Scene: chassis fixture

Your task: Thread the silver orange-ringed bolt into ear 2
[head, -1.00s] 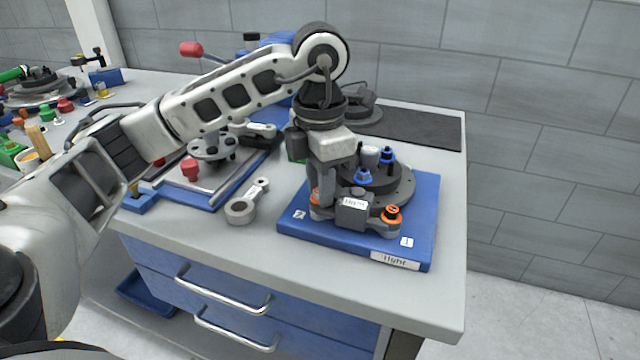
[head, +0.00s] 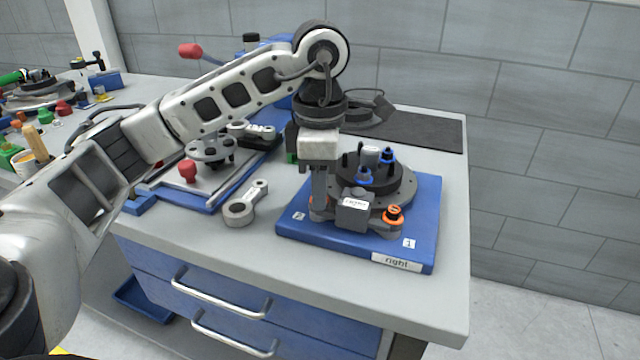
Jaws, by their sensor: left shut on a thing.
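My left gripper (head: 319,203) points straight down over the ear marked 2 of the chassis fixture, at its left front. It is shut on the orange-ringed bolt (head: 314,201), of which only a bit of orange shows beside the fingers. The fingers hide the shank, so its seating depth in the ear cannot be told. The ear lies by the label 2 (head: 299,216). A dark bolt with an orange ring (head: 393,214) stands in ear 1, by the label 1 (head: 408,243). My right gripper is not in view.
The fixture sits on a blue base plate (head: 428,222) labelled "right". Blue-ringed bolts (head: 387,156) stand on its round dark body. A grey link part (head: 240,209) lies to the left, near a tray with a red knob (head: 188,170). The bench front is clear.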

